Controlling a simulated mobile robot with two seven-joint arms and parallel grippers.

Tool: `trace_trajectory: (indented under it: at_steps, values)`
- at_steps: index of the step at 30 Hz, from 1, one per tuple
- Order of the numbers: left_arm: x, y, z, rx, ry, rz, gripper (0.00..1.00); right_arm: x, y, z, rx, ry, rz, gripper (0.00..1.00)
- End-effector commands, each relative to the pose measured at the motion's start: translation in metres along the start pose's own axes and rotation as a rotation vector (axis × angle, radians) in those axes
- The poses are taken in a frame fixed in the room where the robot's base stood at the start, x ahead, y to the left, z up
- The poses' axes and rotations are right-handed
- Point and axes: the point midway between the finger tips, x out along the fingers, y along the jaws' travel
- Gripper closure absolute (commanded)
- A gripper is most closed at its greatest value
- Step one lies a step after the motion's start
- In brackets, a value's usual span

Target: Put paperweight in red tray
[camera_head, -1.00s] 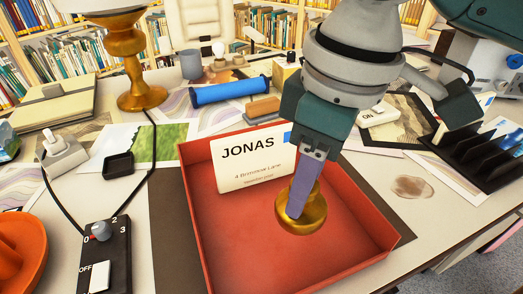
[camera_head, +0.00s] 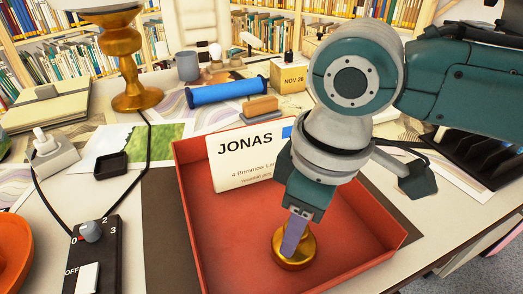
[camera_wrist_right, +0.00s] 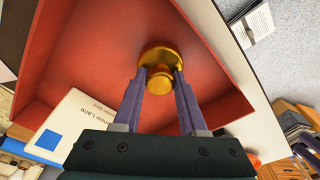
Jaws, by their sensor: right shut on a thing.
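The brass paperweight (camera_head: 305,255) is a round gold weight with a knob on top. It is inside the red tray (camera_head: 228,240), over the right front part of the floor. My right gripper (camera_head: 290,246) points down into the tray, with its purple fingers shut on the knob. In the right wrist view the fingers (camera_wrist_right: 160,82) stand on either side of the gold knob, and the wide base of the paperweight (camera_wrist_right: 160,54) shows beyond them. The paperweight looks at or very near the tray floor; I cannot tell if it touches. My left gripper is not in view.
A white JONAS card (camera_head: 235,172) leans at the tray's back wall. Behind it are a wooden stamp (camera_head: 260,110) and a blue roll (camera_head: 228,91). A brass lamp (camera_head: 128,70) and a black switch box (camera_head: 93,262) stand at left. The tray's left floor is clear.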

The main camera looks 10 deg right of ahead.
Motion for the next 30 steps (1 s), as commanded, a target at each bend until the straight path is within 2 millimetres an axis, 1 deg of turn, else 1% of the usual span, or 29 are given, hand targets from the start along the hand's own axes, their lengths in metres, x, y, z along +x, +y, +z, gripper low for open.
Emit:
trace_trajectory:
  at_steps: [1,6,9,15,18,20,23,30]
  values:
    - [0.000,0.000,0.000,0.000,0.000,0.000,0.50,0.002,0.000,0.000,0.000,-0.001,-0.001,0.58]
    - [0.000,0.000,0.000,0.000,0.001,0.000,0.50,0.001,0.000,0.000,0.000,-0.001,-0.001,0.39]
    - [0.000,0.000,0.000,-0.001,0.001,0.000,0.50,0.001,0.000,0.000,0.000,-0.001,-0.001,0.29]
    - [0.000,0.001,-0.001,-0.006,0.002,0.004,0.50,0.001,0.000,0.000,0.000,-0.001,-0.001,0.29]
    - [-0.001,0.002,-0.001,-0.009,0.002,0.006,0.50,-0.004,0.000,-0.001,0.000,0.000,0.000,0.29]
    - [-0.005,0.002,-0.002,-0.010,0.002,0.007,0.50,-0.012,0.000,-0.001,0.001,0.001,0.000,0.29]
    - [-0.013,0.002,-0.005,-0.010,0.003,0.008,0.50,-0.031,0.000,-0.001,0.000,0.002,0.000,0.29]
    - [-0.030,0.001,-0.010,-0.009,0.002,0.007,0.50,-0.086,0.001,-0.002,-0.001,0.003,0.001,0.29]
